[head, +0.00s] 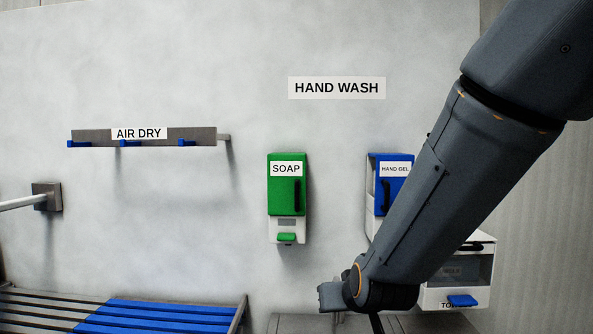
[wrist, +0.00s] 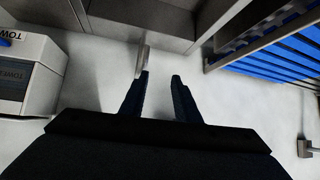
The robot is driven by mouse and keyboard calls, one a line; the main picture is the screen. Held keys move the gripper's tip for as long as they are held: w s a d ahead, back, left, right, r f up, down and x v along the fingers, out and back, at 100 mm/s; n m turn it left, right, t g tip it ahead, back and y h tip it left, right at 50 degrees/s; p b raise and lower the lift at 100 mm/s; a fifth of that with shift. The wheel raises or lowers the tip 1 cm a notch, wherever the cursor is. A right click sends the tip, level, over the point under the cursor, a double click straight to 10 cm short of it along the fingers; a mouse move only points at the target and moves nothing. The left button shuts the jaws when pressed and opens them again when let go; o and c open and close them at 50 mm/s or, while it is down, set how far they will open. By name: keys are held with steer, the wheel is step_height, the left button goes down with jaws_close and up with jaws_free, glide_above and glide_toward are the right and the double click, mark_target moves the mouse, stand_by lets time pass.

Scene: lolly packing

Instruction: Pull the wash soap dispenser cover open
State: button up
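The soap dispenser (head: 274,200) hangs on the wall in the head view, below the HAND WASH sign. It has a green front cover labelled SOAP, with a dark vertical handle (head: 297,192) on the cover's right side. The cover looks closed. A green push lever (head: 287,237) sits at its white base. My gripper (wrist: 160,75) shows in the wrist view with its two dark fingers apart and nothing between them. In the head view my arm's wrist is low, to the right of and below the dispenser, clear of it. The soap dispenser is not seen in the wrist view.
A blue HAND GEL dispenser (head: 379,195) is partly hidden behind my arm. A towel dispenser (head: 470,298) is at lower right. A blue slatted bench (head: 150,315) is at lower left, under the AIR DRY rack (head: 95,138).

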steer(key=w+a+r+t+y+p, duration=0.1)
steer(key=w+a+r+t, duration=0.1)
steer(key=r, duration=0.5)
steer(key=w+a+r+t+p, duration=0.2)
steer(key=a+r, duration=0.1)
steer(key=r, duration=0.3)
steer(key=t+p, duration=0.2)
steer(key=t, duration=0.2)
glide_toward(297, 189)
steer(key=shift+w+a+r+p, duration=0.15)
steer(key=shift+w+p, duration=0.35)
steer(key=shift+w, duration=0.95)
steer(key=shift+w+a+f+p, duration=0.1)
steer(key=shift+w+a+p, duration=0.3)
steer(key=shift+w, duration=1)
steer(key=shift+w+r+p, duration=0.1)
steer(key=shift+w+p, duration=0.5)
steer(key=shift+w, duration=0.85)
jaws_close()
